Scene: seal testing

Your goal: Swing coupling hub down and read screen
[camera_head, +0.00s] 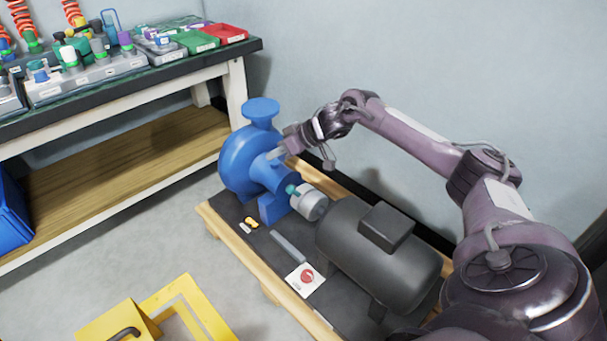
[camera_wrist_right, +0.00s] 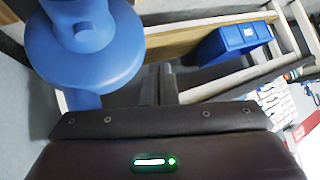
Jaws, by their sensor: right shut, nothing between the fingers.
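The blue pump (camera_head: 252,160) stands at the back end of a black base, and it also shows at the left of the right wrist view (camera_wrist_right: 95,75). The light grey coupling hub (camera_head: 311,204) sits between the pump and the dark motor (camera_head: 375,252). A small teal part (camera_head: 292,191) shows on its pump side. My right gripper (camera_head: 276,154) is shut and empty, above the coupling and close to the pump's body; I cannot tell whether it touches the pump. Its fingers show in the wrist view (camera_wrist_right: 166,82). No readable screen shows. My left gripper is out of view.
A small yellow-and-black item (camera_head: 251,223), a grey bar (camera_head: 288,246) and a white card with a red mark (camera_head: 306,279) lie on the base. A workbench (camera_head: 130,80) with parts stands behind left. A yellow frame (camera_head: 185,290) is on the floor. A wall rises behind my right arm.

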